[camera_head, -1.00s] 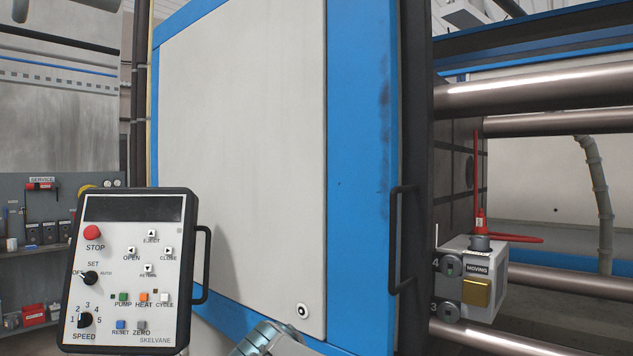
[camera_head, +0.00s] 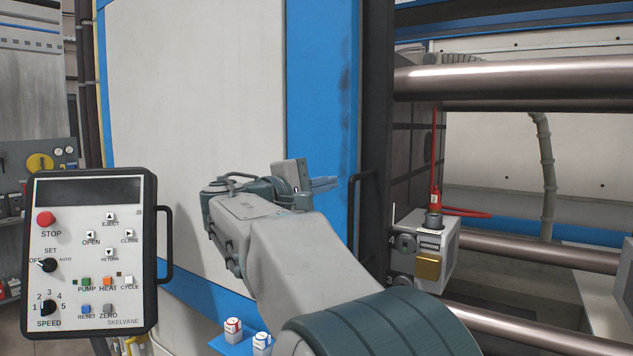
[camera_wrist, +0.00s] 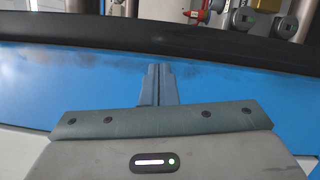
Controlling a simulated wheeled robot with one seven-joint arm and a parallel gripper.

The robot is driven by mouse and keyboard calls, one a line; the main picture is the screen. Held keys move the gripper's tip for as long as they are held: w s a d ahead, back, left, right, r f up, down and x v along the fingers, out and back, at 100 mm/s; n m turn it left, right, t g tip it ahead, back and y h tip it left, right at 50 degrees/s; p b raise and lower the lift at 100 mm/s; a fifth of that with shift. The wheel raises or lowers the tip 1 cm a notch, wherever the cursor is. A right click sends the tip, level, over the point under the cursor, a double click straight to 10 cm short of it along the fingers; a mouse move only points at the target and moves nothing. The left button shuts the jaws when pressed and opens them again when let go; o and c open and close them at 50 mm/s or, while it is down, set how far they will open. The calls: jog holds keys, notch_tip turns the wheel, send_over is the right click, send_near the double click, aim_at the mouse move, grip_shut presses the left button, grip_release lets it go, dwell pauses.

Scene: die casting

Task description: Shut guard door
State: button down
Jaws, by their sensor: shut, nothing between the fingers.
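The guard door (camera_head: 200,90) is a large off-white panel in a blue frame. It stands to the left of an opening through which machine bars show. Its black bar handle (camera_head: 352,215) is on the dark right edge. My gripper (camera_head: 326,183) is shut and empty, in front of the blue right-hand strip of the frame, a little left of the handle. In the wrist view the closed fingers (camera_wrist: 158,75) point across the blue strip (camera_wrist: 70,80) toward the dark door edge (camera_wrist: 200,45). The handle cannot be made out there. I cannot tell whether the fingertips touch the door.
A control pendant (camera_head: 90,250) with buttons and its own handle stands at the left. Right of the door edge are thick steel bars (camera_head: 520,75) and a grey block (camera_head: 425,250) with knobs and a red-handled tool (camera_head: 435,180). Small white-topped blocks (camera_head: 233,326) sit low centre.

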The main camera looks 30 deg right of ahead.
aim_at(345, 179)
jog(key=d, duration=0.3)
jog(key=d+p, duration=0.1)
jog(key=d, duration=0.1)
jog(key=shift+w+d+r, duration=0.15)
jog(key=shift+w, duration=0.25)
jog(key=shift+d, duration=0.1)
